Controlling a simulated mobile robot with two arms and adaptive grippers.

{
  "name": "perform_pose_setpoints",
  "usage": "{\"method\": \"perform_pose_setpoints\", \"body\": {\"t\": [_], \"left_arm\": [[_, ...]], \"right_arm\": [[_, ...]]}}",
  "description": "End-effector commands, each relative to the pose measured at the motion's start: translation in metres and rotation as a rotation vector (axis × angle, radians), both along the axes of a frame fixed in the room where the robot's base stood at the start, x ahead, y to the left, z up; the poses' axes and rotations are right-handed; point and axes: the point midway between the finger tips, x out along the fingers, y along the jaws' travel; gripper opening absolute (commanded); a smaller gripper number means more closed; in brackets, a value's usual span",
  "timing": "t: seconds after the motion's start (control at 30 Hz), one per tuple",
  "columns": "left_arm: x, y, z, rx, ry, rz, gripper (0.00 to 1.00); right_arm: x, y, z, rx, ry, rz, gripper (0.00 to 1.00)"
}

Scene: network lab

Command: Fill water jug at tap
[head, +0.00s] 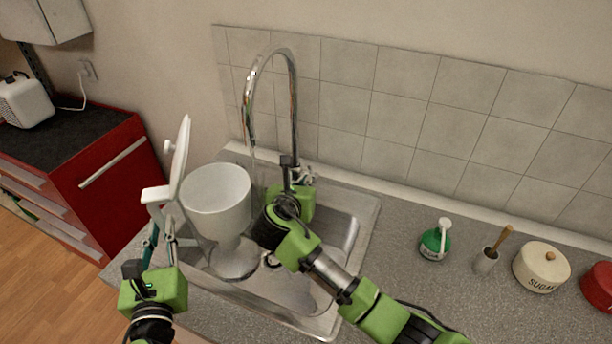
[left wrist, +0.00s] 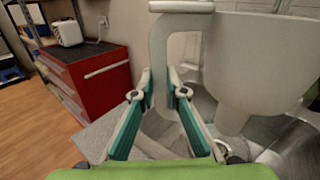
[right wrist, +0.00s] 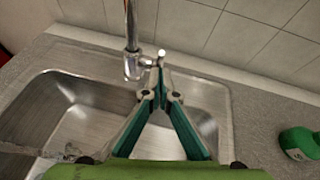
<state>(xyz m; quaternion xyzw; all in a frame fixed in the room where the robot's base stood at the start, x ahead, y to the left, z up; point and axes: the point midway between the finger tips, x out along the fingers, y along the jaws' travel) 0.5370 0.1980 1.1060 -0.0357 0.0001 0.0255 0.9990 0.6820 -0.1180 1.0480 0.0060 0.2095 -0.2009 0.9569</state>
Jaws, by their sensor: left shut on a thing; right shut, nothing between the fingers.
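The white water jug (head: 215,203), goblet-shaped with its lid (head: 181,158) tipped up, is over the left part of the sink; it also shows in the left wrist view (left wrist: 245,65). My left gripper (head: 160,238) is shut on its handle (left wrist: 160,60). The chrome tap (head: 293,95) arches over, its spout just behind and right of the jug's rim. A faint clear streak hangs below the spout; I cannot tell whether it enters the jug. My right gripper (right wrist: 157,88) is shut and empty, close to the tap's lever (right wrist: 160,60); contact is unclear.
The steel sink (right wrist: 222,100) has a rippled clear patch at its left. Right of it stand a green dispenser (head: 435,243), a pot with a brush (head: 486,261), a sugar tin (head: 541,266) and a red tin (head: 600,288). A red cabinet (head: 105,185) stands left.

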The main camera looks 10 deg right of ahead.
Motion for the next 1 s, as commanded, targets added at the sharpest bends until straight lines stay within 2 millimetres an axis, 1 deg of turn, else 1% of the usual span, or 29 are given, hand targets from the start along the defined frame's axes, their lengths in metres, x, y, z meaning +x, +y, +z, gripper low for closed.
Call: {"method": "perform_pose_setpoints", "body": {"t": [0.03, 0.2, 0.67, 1.0], "left_arm": [[0.0, 0.0, 0.004, -0.005, -0.008, -0.001, 0.0], [0.0, 0.0, 0.004, -0.005, -0.008, -0.001, 0.0], [0.0, 0.0, 0.004, -0.005, -0.008, -0.001, 0.0], [0.0, 0.0, 0.004, -0.005, -0.008, -0.001, 0.0]], "right_arm": [[0.005, -0.002, 0.002, -0.002, 0.001, -0.001, 0.0], [0.014, -0.005, 0.005, -0.001, 0.003, 0.0, 0.0], [0.016, -0.007, 0.007, 0.003, 0.009, -0.002, 0.0], [0.022, -0.011, 0.013, 0.038, 0.062, -0.005, 0.0]]}}
